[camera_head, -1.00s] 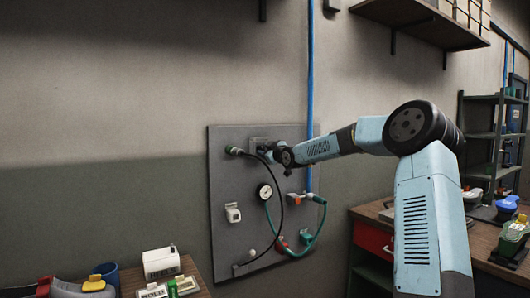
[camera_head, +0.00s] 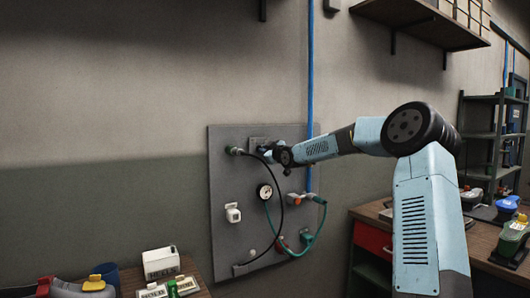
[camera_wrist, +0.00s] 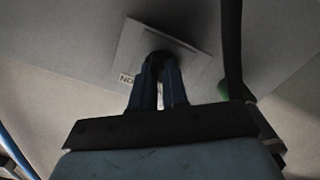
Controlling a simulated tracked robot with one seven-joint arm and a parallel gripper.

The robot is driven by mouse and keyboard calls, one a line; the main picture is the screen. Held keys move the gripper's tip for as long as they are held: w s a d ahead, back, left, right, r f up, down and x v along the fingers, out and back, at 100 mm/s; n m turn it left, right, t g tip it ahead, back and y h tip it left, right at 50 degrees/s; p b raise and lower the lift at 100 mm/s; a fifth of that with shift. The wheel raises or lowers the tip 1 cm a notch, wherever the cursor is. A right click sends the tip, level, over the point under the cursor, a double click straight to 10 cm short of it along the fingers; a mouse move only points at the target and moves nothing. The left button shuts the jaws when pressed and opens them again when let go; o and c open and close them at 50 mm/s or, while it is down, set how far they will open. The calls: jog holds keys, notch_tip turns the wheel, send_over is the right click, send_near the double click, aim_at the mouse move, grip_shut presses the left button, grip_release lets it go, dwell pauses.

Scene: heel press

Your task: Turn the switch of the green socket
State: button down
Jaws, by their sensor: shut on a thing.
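A grey switch plate (camera_head: 257,141) sits at the top of the wall panel. It also shows in the wrist view (camera_wrist: 135,52), with a label at its left edge. My gripper (camera_wrist: 160,66) is at this plate, its two dark fingers shut on a dark switch knob (camera_wrist: 159,57). The fingers hide most of the knob, so its angle is unclear. In the head view my gripper (camera_head: 267,155) is small and partly hidden by my wrist. A green socket (camera_head: 306,236) is low on the panel's right. A green connector (camera_head: 235,151) with a black hose is left of the plate.
The black hose (camera_head: 282,200) hangs in an arc below my wrist; it also runs close to my gripper's right in the wrist view (camera_wrist: 232,50). A gauge (camera_head: 265,191), a white switch (camera_head: 233,213) and a green hose (camera_head: 322,225) are lower on the panel (camera_head: 222,180).

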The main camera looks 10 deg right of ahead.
jog(key=shift+f+m, duration=0.1)
jog(key=shift+m, duration=6.9)
jog(key=shift+d, duration=0.1)
jog(key=c, duration=1.1)
grip_release()
jog(key=shift+c, duration=0.2)
jog(key=shift+s, duration=0.1)
jog(key=v, duration=1.3)
jog(key=shift+s, duration=0.25)
